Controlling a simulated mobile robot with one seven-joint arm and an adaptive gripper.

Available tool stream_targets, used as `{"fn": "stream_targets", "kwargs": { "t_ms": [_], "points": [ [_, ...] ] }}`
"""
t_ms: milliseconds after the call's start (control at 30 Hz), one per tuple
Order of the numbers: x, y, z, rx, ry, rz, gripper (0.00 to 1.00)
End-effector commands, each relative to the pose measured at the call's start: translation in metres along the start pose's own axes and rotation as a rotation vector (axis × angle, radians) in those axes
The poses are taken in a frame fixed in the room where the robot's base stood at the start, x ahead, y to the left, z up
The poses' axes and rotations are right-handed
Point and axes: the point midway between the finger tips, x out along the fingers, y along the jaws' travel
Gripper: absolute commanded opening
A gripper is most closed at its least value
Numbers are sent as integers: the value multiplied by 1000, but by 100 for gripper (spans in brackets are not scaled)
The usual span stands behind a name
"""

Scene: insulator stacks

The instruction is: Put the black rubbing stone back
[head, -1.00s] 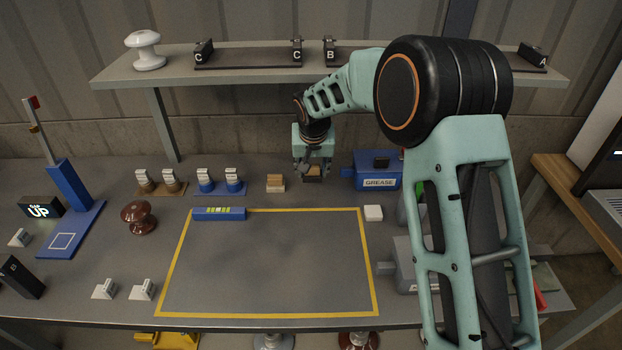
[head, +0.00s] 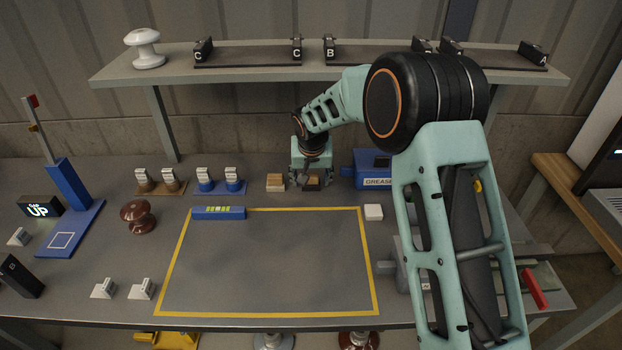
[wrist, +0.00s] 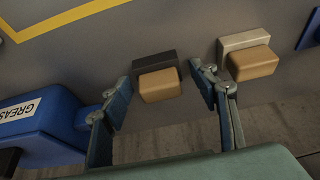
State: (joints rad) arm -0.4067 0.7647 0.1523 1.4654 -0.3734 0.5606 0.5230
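The black rubbing stone (wrist: 150,62), a dark block with a tan wooden part, sits on the bench between my fingers in the wrist view. In the head view the black stone (head: 312,182) shows under my gripper, partly covered by the fingers. My gripper (head: 310,186) is low at the back of the bench, fingers pointing down. In the wrist view my gripper (wrist: 162,82) is open, with a gap between each finger and the stone. A paler rubbing stone (wrist: 240,42) with a tan part lies beside it; it also shows in the head view (head: 276,183).
A blue grease box (head: 372,170) stands close on the right. A white block (head: 373,212) lies near the yellow-outlined area (head: 270,265), which is mostly clear. A blue level (head: 219,213) lies on its back edge. The shelf (head: 240,73) overhangs behind.

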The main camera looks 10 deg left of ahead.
Motion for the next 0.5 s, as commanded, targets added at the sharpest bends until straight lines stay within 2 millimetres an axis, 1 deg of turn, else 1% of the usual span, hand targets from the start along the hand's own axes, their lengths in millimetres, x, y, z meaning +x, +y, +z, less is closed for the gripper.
{"fn": "stream_targets", "kwargs": {
  "t_ms": [200, 333, 467, 500],
  "points": [
    [-1, 0, 0, 0, 0, 0, 55],
    [-7, 0, -2, 0, 1, 0, 55],
    [-26, 0, -3, 1, 3, 0, 55],
    [-35, 0, -3, 1, 3, -1, 55]
  ]
}}
